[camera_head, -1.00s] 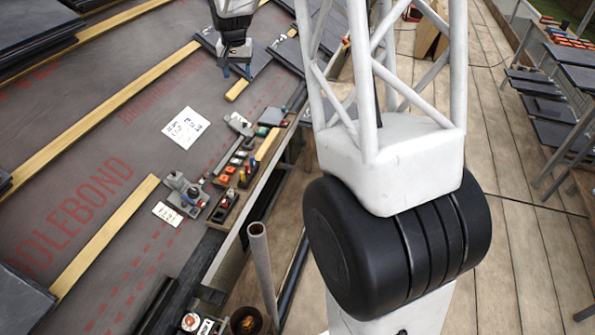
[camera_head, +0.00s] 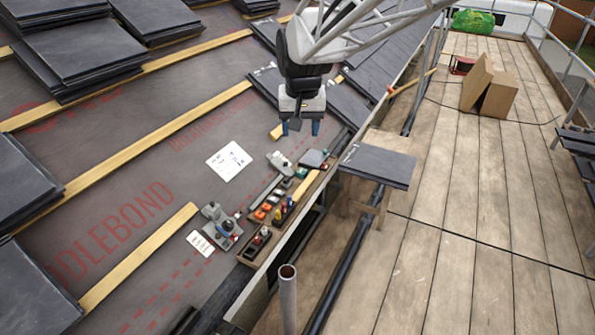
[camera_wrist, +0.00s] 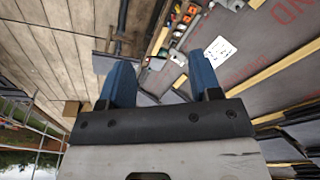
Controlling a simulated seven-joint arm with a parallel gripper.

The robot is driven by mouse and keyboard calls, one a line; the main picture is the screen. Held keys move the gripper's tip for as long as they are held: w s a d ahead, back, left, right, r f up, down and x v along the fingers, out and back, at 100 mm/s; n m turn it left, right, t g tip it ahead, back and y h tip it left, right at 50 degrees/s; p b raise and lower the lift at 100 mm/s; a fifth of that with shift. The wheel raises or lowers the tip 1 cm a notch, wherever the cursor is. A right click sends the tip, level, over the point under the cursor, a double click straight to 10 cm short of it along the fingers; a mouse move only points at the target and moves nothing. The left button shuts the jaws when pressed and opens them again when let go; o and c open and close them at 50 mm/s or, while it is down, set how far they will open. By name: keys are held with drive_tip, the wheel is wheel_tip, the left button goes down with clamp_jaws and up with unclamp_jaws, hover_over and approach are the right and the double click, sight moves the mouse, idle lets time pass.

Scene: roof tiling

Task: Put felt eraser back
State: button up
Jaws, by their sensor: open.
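My gripper (camera_head: 300,127) is open and empty, its two blue fingers pointing down above the roof slope. I cannot surely pick out the felt eraser. The tray holds several small orange, green, yellow and red items, too small to name. A small dark box (camera_head: 256,245) with a red-marked item stands at its near end.
A grey tool (camera_head: 220,225) and a white card (camera_head: 200,243) lie left of the box. A white sheet (camera_head: 229,161) lies on the membrane. A slate-topped stand (camera_head: 377,165) is to the right, and an upright pipe (camera_head: 288,300) rises in front. The decking (camera_head: 450,230) is mostly clear.

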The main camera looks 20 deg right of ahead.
drive_tip(key=s+a+f+n, duration=0.1)
drive_tip(key=s+f, duration=0.1)
drive_tip(key=s, duration=1.1)
drive_tip(key=s+a+f+n, duration=0.1)
drive_tip(key=s, duration=1.2)
drive_tip(key=shift+s+f+n+t, duration=0.3)
drive_tip(key=shift+f, duration=0.05)
